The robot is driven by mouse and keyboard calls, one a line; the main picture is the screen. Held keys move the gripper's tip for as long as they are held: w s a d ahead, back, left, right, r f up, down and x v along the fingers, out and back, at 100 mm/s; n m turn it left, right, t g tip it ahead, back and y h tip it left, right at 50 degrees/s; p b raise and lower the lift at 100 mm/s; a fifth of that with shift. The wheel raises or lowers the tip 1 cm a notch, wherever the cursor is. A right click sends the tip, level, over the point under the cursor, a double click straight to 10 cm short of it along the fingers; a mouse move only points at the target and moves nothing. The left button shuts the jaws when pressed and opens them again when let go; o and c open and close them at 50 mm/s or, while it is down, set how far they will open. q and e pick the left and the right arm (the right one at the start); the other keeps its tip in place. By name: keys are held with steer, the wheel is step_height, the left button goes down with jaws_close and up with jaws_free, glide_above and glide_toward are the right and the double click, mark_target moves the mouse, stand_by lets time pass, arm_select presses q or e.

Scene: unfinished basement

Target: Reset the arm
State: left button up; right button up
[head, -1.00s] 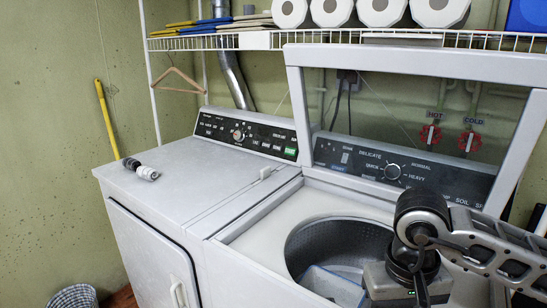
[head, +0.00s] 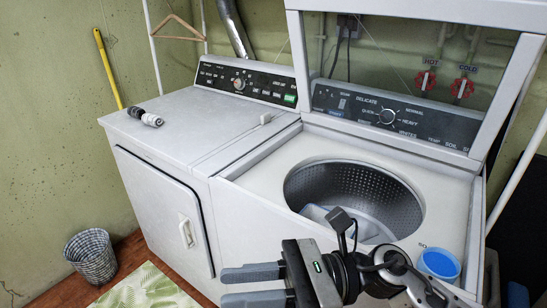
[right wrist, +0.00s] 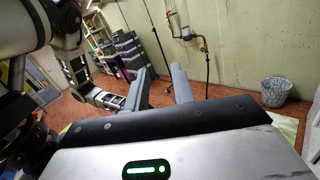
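My right gripper (head: 235,285) is in the lower middle of the head view, in front of the washer (head: 455,205). Its two grey fingers point left, apart and with nothing between them. In the right wrist view the fingers (right wrist: 160,88) also stand apart and empty, with floor and wall behind them. My right arm comes in from the lower right of the head view. It overlaps the washer's front edge, below the open drum (head: 385,195). My left gripper does not show in the head view and I cannot make it out in the right wrist view.
The washer's lid frame (head: 291,70) stands raised. Pale cloth (head: 316,213) lies in the drum. A blue-filled cup (head: 440,262) is at the washer's right front. The dryer (head: 160,190) stands left. A woven basket (head: 91,256) and green mat (head: 145,288) are on the floor.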

steer(key=w+d+f+m+t+h, duration=0.4)
steer(key=m+t, duration=0.6)
steer(key=m, duration=0.6)
steer(key=w+d+f+m+t+h, duration=0.25)
steer(key=w+d+m+t, duration=0.25)
steer(key=m+t, duration=0.8)
steer(key=s+d+f+m+g+h, duration=0.3)
steer(key=f+m, duration=0.4)
steer(key=f, duration=0.1)
steer(key=s+d+f+m+g+h, duration=0.3)
steer(key=s+f+m, duration=0.1)
steer(key=f+m, duration=0.4)
steer(key=s+d+f+m+g+h, duration=0.3)
steer(key=s+d+f+m, duration=0.1)
steer(key=f+m, duration=0.4)
steer(key=shift+s+g+h, duration=0.25)
steer(key=shift+g+h, duration=0.1)
steer(key=shift+g, duration=0.05)
